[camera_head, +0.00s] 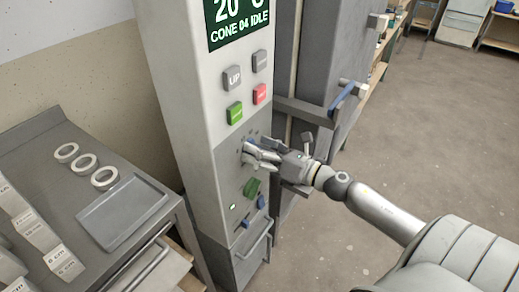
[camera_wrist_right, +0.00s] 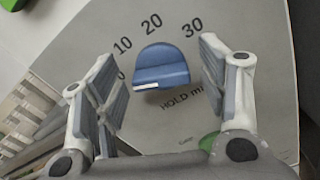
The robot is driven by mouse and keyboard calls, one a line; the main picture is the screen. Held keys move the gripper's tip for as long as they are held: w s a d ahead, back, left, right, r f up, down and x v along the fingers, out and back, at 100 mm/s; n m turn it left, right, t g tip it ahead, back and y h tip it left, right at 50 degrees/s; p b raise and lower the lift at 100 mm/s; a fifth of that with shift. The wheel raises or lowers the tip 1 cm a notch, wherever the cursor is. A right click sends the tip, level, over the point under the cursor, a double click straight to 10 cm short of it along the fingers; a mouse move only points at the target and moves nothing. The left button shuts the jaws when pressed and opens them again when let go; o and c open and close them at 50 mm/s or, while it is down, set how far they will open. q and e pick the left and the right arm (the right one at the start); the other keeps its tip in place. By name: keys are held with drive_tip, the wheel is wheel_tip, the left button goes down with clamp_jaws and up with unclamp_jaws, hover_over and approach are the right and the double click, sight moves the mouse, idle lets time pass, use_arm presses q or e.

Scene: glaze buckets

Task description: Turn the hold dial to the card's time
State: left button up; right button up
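The hold dial (camera_wrist_right: 162,66) is a blue knob on the grey kiln panel, with 10, 20 and 30 printed around it and "HOLD" lettering below. A white mark shows on its lower left edge. My right gripper (camera_head: 256,153) is at the control column, its fingers hiding most of the dial in the head view. In the wrist view its two fingers stand open on either side of the dial, with a gap to it on both sides. My left gripper is not in view. I cannot make out a card showing a time.
The column carries a display (camera_head: 236,18) reading "CONE 04 IDLE", an UP button (camera_head: 233,78), green (camera_head: 235,113) and red (camera_head: 260,94) buttons, and a green part (camera_head: 252,188) below the dial. A bench (camera_head: 78,150) with rings and a tray (camera_head: 122,212) stands left. Open floor lies right.

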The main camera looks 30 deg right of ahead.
drive_tip(key=c, duration=0.8)
drive_tip(key=shift+c, duration=0.2)
drive_tip(key=shift+m+p, duration=0.3)
drive_tip(key=shift+m, duration=0.1)
drive_tip(key=shift+d+f+m+p, duration=0.1)
drive_tip(key=shift+f+m+p, duration=0.1)
drive_tip(key=shift+m+p, duration=3.1)
drive_tip(key=shift+d+f+m+p, duration=0.15)
drive_tip(key=shift+m+p, duration=1.25)
drive_tip(key=shift+m, duration=3.7)
drive_tip(key=shift+a, duration=0.1)
